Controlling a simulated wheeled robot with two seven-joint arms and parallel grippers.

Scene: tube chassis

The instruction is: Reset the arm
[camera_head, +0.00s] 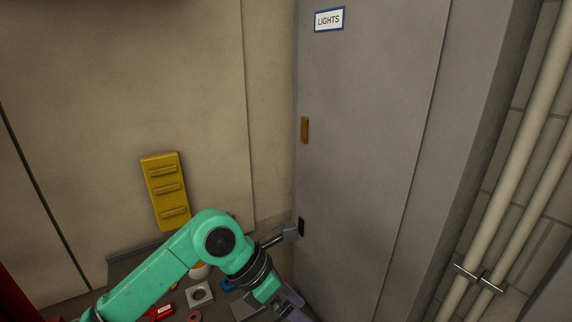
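A teal arm with black joint rings (160,276) comes in from the lower left, and I take it as my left arm. It bends at a raised joint and reaches down to the right. My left gripper (272,306) is at its lower end, at the bottom edge of the picture. Grey and purplish parts show there, partly cut off, so I cannot tell how far the fingers are apart or whether they hold anything. My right arm and gripper are not in view.
A grey cabinet (365,150) with a "LIGHTS" label (329,19) and a handle (286,234) stands right of the arm. Small items, including a red one (160,311) and a square grey piece (199,294), lie below the arm. A yellow panel (166,190) is behind. Pipes (515,170) run at right.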

